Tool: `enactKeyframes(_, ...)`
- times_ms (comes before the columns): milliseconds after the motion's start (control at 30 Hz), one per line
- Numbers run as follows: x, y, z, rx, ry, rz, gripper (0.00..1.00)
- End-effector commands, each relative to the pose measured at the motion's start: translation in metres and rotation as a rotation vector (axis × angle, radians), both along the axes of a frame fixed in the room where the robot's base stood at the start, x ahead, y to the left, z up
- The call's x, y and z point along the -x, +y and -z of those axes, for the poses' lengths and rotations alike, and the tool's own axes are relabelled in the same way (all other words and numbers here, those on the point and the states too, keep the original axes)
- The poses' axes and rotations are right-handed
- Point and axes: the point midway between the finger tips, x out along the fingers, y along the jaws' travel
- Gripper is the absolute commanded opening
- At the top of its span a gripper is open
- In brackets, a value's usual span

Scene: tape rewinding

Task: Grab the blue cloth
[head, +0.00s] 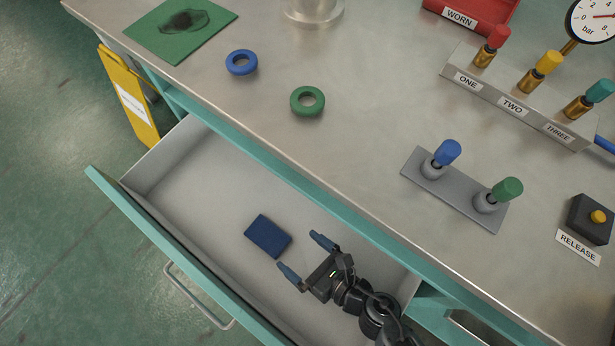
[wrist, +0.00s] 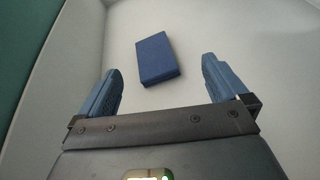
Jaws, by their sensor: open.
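The blue cloth (head: 267,236) is a small folded dark blue block lying flat on the floor of the open drawer (head: 185,190). In the wrist view the cloth (wrist: 156,59) lies ahead of the fingertips, roughly centred between them. My gripper (head: 301,256) is inside the drawer area, to the right of the cloth, with its two blue fingers spread. In the wrist view my gripper (wrist: 161,75) is open and empty, apart from the cloth. Nothing hides the cloth.
The drawer's teal front (head: 150,225) and the metal worktop (head: 360,110) edge bound the space around my gripper. On the worktop are a blue ring (head: 241,62), a green ring (head: 307,101) and a plate with two capped pegs (head: 455,190). The drawer floor left of the cloth is clear.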

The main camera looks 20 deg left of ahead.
Motion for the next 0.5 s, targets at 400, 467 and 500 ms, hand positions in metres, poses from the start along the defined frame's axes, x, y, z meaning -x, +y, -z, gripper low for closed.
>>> enactKeyframes(400, -0.004, 0.050, 0.031, 0.089, -0.134, -0.139, 1.00)
enactKeyframes(467, -0.006, 0.054, 0.033, 0.089, -0.134, -0.139, 1.00)
enactKeyframes(500, -0.006, 0.057, 0.035, 0.089, -0.133, -0.140, 1.00)
